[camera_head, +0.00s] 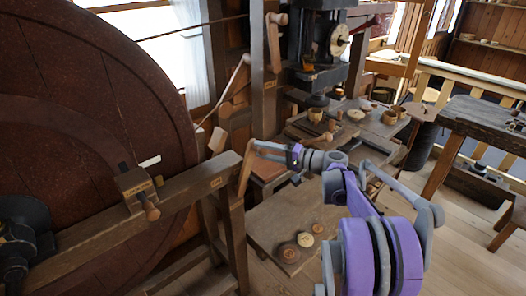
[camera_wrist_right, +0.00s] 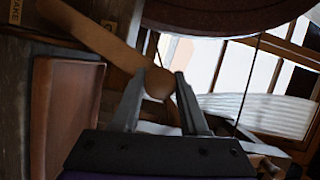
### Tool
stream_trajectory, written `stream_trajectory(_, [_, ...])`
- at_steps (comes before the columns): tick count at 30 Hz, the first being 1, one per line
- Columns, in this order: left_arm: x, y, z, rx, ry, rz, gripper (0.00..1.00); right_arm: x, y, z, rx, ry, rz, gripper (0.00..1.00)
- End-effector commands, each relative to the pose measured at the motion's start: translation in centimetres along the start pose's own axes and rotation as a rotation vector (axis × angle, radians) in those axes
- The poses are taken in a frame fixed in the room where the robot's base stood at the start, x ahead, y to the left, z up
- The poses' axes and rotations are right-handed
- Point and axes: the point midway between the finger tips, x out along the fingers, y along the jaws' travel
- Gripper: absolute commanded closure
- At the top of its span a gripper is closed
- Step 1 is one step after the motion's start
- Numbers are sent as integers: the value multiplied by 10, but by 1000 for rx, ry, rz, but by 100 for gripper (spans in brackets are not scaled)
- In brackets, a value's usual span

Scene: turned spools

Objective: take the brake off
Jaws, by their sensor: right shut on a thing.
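The brake lever (camera_head: 246,178) is a flat wooden bar at the end of the wooden beam, beside a small yellow label (camera_head: 216,182). It stands up from the beam and leans slightly right. My right gripper (camera_head: 259,149) reaches its top end from the right. In the right wrist view, the lever (camera_wrist_right: 105,40) runs from the upper left to a round wooden end (camera_wrist_right: 158,84). The fingers of my right gripper (camera_wrist_right: 159,76) are shut on that end. A partly cut-off label (camera_wrist_right: 15,12) shows beside the lever. My left gripper is not in view.
A large dark red-brown wheel (camera_head: 90,110) fills the left. A labelled wooden block (camera_head: 135,187) with a peg sits on the beam. Another wooden lever (camera_head: 274,45) stands on the post behind. A low board (camera_head: 270,225) with round pieces lies below my right arm.

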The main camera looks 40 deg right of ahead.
Motion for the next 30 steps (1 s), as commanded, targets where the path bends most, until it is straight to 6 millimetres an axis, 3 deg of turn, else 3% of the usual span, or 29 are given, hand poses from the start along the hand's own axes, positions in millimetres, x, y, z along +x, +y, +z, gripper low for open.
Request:
stream_trajectory(3, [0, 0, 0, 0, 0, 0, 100, -1, 0, -2, 2, 6, 1, 100])
stream_trajectory(4, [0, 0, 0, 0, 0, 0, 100, -1, 0, -2, 2, 6, 1, 53])
stream_trajectory(9, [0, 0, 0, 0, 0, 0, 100, -1, 0, -2, 1, 4, 1, 27])
stream_trajectory(20, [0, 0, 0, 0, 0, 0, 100, -7, 0, -2, 0, 5, 2, 27])
stream_trajectory(30, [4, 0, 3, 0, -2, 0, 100, -71, 1, -2, 0, 7, 3, 27])
